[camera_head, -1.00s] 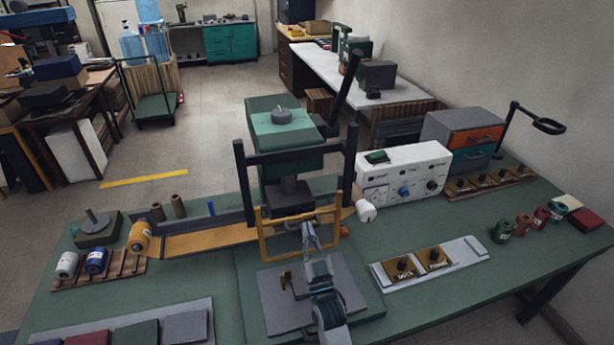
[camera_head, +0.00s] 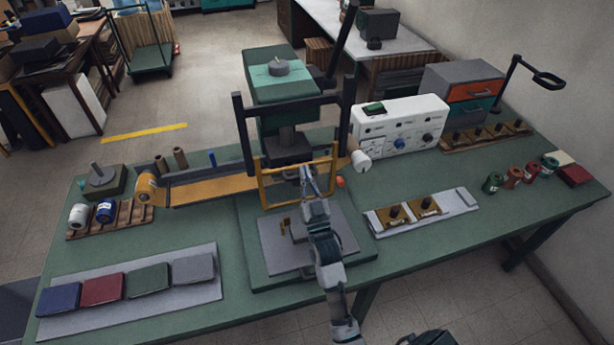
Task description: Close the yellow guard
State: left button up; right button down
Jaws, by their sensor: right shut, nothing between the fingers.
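The yellow guard (camera_head: 262,186) is an open rectangular frame of thin bars, standing upright at the front of the green press (camera_head: 285,85), below its dark press head (camera_head: 288,150). The gripper and wrist hide part of the guard's lower bar and part of the grey press bed (camera_head: 278,255). My left gripper is not in view.
A white control box (camera_head: 400,128) stands right of the press. A pale tray (camera_head: 460,202) with brown blocks lies at right. An orange strip (camera_head: 215,188) and spools are at left. Coloured covers lie on a grey board (camera_head: 130,318) at front left.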

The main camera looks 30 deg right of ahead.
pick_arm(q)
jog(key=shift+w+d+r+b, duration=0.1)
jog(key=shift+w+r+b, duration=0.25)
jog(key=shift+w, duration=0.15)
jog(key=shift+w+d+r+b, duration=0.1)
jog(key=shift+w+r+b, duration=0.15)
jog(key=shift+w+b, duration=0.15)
pick_arm(e)
jog(key=r+v, duration=0.1)
jog(key=v, duration=0.8)
jog(key=shift+s+f, duration=0.3)
jog(key=shift+s, duration=0.3)
jog(key=shift+a, duration=0.2)
